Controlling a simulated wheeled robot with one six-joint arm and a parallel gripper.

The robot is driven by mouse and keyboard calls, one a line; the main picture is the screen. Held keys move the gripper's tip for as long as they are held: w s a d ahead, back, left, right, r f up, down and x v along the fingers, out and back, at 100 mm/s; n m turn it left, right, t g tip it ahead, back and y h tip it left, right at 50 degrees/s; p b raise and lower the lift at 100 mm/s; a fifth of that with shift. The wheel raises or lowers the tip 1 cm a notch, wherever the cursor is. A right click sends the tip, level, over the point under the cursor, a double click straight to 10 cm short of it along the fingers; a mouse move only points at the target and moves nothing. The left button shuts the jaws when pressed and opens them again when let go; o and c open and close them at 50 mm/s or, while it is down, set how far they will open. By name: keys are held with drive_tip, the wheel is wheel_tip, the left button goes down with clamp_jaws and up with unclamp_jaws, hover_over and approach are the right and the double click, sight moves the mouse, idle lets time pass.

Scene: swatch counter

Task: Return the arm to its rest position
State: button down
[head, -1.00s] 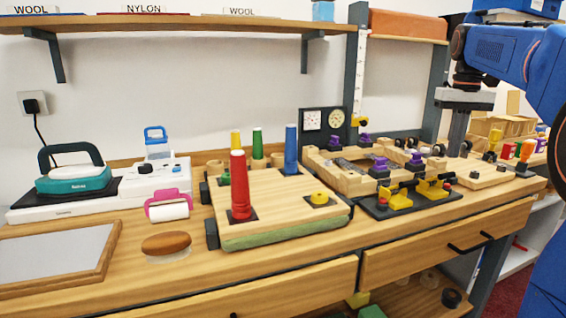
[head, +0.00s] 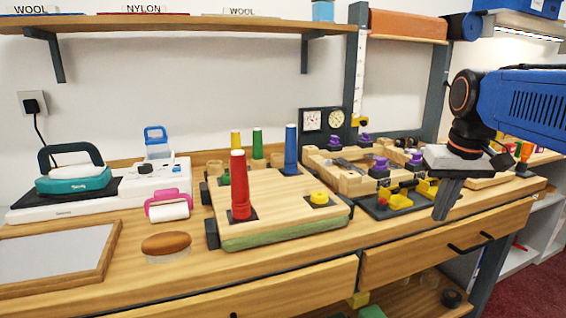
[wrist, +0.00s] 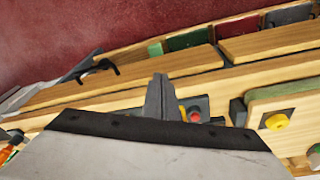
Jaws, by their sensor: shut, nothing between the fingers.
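My gripper (head: 446,200) is at the right in the head view, hanging in front of the right part of the counter, fingers pointing down. Its fingers are together with nothing between them. In the wrist view my gripper (wrist: 160,95) shows as grey closed fingers past a pale plate. My blue arm reaches in from the right edge of the head view. The black fixture with yellow clamps (head: 398,203) stands just left of the gripper and is partly hidden by it.
The wooden counter (head: 300,245) carries a board with a red cone (head: 239,190), a wooden frame (head: 335,180) with purple knobs, and a teal iron (head: 75,178) at left. A shelf (head: 180,22) runs above. Drawer handles (head: 470,243) stick out below the gripper. Open floor lies at lower right.

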drive_tip(key=s+a+f+t, duration=0.1)
drive_tip(key=s+a+f, duration=0.1)
drive_tip(key=s+f, duration=0.5)
drive_tip(key=s+a+f+n+t, duration=0.1)
drive_tip(key=s+a+f, duration=0.2)
drive_tip(key=s+f, duration=0.5)
wheel_tip(320, 180, down, 3)
drive_tip(key=shift+a+r, duration=0.1)
drive_tip(key=shift+a, duration=0.05)
